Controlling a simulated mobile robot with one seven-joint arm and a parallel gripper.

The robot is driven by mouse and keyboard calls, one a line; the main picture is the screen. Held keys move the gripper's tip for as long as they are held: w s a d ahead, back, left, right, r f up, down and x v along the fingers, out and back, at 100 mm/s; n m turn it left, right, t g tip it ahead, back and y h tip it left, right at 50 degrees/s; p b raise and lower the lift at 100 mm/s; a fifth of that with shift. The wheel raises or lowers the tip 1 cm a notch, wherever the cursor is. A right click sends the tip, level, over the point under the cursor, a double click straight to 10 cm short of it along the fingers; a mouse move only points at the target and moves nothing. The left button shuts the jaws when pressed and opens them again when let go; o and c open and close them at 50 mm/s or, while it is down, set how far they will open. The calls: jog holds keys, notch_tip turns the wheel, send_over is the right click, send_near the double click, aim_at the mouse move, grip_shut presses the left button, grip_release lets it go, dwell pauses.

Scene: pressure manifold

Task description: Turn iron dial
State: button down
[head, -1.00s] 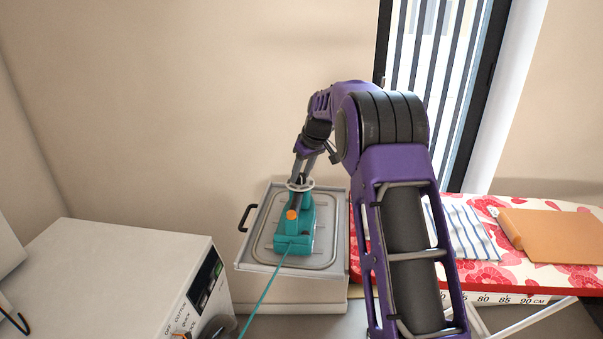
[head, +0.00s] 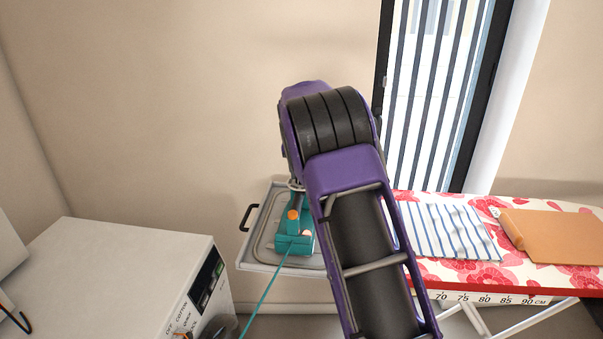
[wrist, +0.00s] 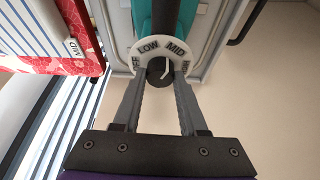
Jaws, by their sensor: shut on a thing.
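The teal iron (head: 293,243) stands on a metal tray (head: 252,258), with an orange button and a teal cord. In the wrist view, a round white dial plate (wrist: 147,45) shows OFF, LOW and MID. At its middle is a dark knob (wrist: 157,79) with a pale pointer line, which appears to point up between LOW and MID. My gripper (wrist: 158,73) has a fingertip on each side of the knob and is shut on it. In the head view my arm hides the gripper and most of the dial.
The ironing board (head: 480,213) with red flowers stands on the right, holding a striped cloth (head: 450,232) and an orange folded cloth (head: 550,236). A white appliance (head: 110,275) stands at the left.

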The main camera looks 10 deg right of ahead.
jog(key=shift+m+h, duration=0.3)
jog(key=shift+m, duration=0.4)
jog(key=shift+c, duration=2.2)
grip_release()
jog(key=v, duration=1.7)
jog(key=shift+w+r, duration=0.15)
jog(key=shift+r, duration=0.2)
jog(key=shift+a, duration=0.1)
